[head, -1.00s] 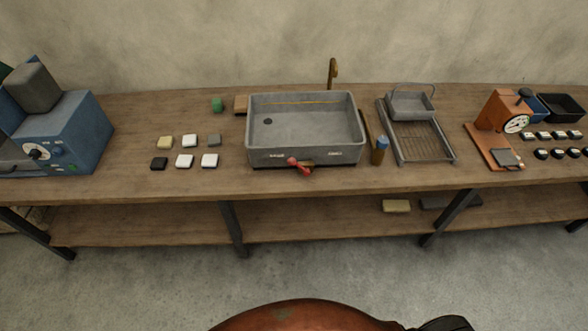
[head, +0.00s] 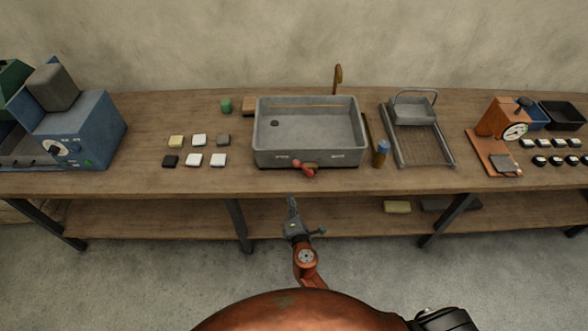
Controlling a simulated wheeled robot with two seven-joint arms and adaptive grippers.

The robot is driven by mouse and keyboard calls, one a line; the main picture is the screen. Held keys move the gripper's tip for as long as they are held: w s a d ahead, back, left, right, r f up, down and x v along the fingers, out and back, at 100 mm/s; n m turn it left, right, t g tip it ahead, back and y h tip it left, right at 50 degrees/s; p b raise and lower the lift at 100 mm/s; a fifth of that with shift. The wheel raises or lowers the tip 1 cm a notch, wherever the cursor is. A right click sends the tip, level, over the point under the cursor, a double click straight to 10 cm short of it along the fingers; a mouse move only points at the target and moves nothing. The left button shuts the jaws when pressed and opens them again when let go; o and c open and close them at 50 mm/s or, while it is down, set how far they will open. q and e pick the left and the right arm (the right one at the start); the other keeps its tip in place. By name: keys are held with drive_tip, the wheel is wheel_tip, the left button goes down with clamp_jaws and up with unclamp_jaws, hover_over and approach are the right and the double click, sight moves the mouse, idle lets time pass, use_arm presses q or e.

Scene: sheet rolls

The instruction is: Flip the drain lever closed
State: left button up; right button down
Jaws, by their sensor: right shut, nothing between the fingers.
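The drain lever (head: 304,169) is red and sits low on the front of the grey sink (head: 260,147), a little left of the middle of that face. Its red knob end points left and its red grip slants down to the right. White labels flank it on the sink front, too small to read. My right gripper (head: 292,202) is shut and empty, in front of the bench's front edge, below and slightly left of the lever, apart from it. My left gripper is not in view.
The sink stands on a wooden bench (head: 340,181) with a lower shelf. A blue-capped bottle (head: 381,154) and a wire rack (head: 427,148) are right of the sink. Several small blocks (head: 194,160) lie left of it. The bench strip before the sink is clear.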

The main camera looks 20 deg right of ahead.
sight(305, 168)
wheel_tip(305, 168, up, 5)
drive_tip(key=t, duration=0.1)
drive_tip(key=shift+n, duration=0.4)
drive_tip(key=w, duration=0.7)
drive_tip(key=w+f, duration=0.1)
drive_tip(key=w, duration=0.2)
drive_tip(key=shift+w+d, duration=0.2)
drive_tip(key=shift+w, duration=0.15)
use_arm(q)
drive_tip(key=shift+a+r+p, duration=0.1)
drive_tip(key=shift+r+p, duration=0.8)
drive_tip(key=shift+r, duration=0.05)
use_arm(e)
drive_tip(key=d, duration=0.1)
drive_tip(key=s+d+r, duration=0.1)
drive_tip(key=s+d, duration=0.1)
drive_tip(key=shift+d+r, duration=0.1)
drive_tip(key=shift+r, duration=0.3)
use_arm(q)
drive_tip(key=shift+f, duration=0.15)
use_arm(e)
drive_tip(key=shift+d, duration=0.1)
